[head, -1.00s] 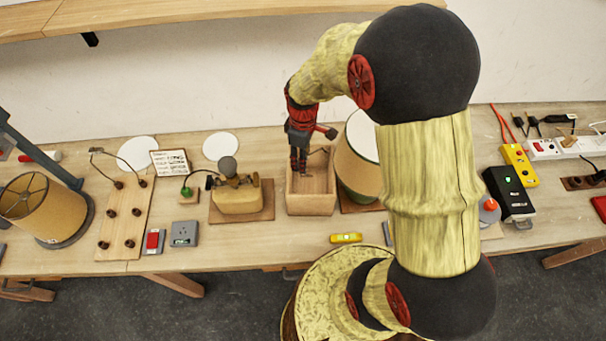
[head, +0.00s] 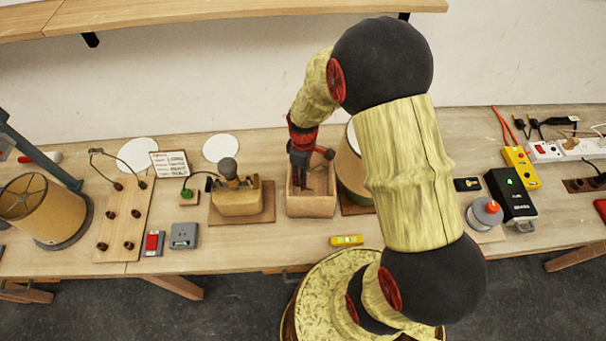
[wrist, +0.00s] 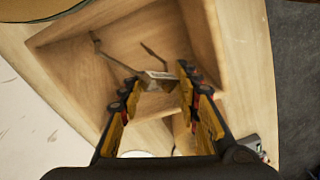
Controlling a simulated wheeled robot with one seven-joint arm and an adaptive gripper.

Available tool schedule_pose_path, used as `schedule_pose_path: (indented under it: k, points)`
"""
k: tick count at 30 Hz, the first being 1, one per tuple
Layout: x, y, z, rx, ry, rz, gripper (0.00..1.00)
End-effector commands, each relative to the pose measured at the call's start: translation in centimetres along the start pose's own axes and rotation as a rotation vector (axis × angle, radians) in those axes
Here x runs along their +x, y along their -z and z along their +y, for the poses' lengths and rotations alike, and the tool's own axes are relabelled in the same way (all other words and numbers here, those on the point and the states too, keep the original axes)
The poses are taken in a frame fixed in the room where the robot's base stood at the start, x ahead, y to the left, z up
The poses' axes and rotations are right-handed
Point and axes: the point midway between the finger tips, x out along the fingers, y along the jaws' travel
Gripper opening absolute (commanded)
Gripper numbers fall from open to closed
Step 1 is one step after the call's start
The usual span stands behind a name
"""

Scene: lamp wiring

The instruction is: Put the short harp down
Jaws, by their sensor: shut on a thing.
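My gripper (head: 300,185) reaches down into the open wooden box (head: 312,208) at mid-table. In the wrist view my gripper (wrist: 159,78) is shut on the short harp, a thin bent metal wire (wrist: 112,57). Two wire arms spread away from the fingertips, over the box's bare wooden inside (wrist: 190,30). A small pale block-like part of it shows between the fingertips. I cannot tell whether the harp touches the box floor. In the head view the harp is mostly hidden by the gripper and box wall.
A lampshade (head: 352,175) stands close on the box's right. A lamp base (head: 234,195) on a brown mat is to its left. A yellow level (head: 346,240) lies in front. A pegged board (head: 125,220) is further left. Bare table shows between them.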

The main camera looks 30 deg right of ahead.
Motion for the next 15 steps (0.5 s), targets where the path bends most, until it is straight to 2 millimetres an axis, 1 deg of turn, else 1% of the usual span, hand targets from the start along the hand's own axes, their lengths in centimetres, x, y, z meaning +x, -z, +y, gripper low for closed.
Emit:
schedule_pose_path:
  k: [2, 3, 12, 15]
  points:
    - [0.34, -0.01, -0.01, 0.0, 0.0, 0.0, 0.0]
    - [0.28, -0.01, -0.01, 0.0, 0.0, 0.0, 0.34]
    - [0.23, -0.01, -0.01, 0.0, 0.0, 0.0, 0.51]
    - [0.23, -0.01, 0.0, 0.0, 0.0, 0.0, 0.52]
